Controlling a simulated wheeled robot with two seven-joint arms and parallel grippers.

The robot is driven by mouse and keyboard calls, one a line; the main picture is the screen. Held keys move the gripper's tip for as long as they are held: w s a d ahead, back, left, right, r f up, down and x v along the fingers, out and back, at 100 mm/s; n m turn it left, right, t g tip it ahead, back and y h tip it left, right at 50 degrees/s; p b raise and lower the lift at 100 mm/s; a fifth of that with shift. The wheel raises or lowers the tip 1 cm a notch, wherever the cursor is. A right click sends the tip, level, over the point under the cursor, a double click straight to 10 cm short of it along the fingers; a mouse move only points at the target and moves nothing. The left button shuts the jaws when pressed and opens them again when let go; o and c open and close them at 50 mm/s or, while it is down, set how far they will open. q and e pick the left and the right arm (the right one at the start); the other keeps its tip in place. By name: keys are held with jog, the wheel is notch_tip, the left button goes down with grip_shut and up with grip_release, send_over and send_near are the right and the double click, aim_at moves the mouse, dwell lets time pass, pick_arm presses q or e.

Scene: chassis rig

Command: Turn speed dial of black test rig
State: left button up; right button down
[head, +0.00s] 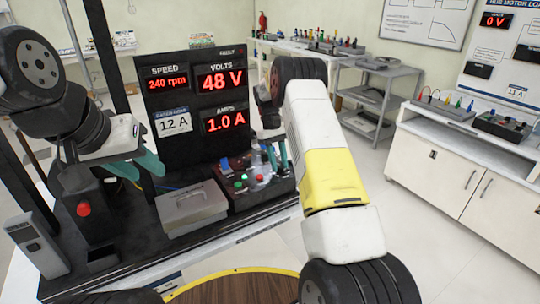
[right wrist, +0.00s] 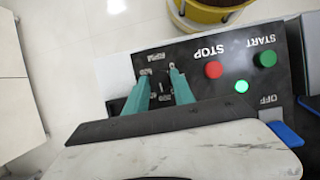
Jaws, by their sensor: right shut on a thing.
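The black test rig (head: 195,60) stands at the centre left of the head view; its displays read 240 rpm, 48 V and 1.0 A. Its control box (head: 245,195) sits below them. In the right wrist view its black panel (right wrist: 225,100) appears upside down. My right gripper (head: 277,160) reaches down to the panel. In the right wrist view its teal fingers (right wrist: 160,82) are shut on the black speed dial (right wrist: 162,90), which they mostly hide. My left gripper (head: 139,168) hangs over the rig's left part, its teal fingers apart and empty.
Beside the dial are a red STOP button (right wrist: 214,70), a green START button (right wrist: 267,58) and a lit green lamp (right wrist: 241,86). A grey metal box (head: 190,208) stands left of the control box. A red button (head: 84,209) is on the black post at left.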

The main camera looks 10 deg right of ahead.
jog(key=c, duration=1.1)
grip_release()
jog(key=v, duration=0.7)
jog(key=shift+w+r, duration=0.1)
jog(key=shift+r, duration=0.25)
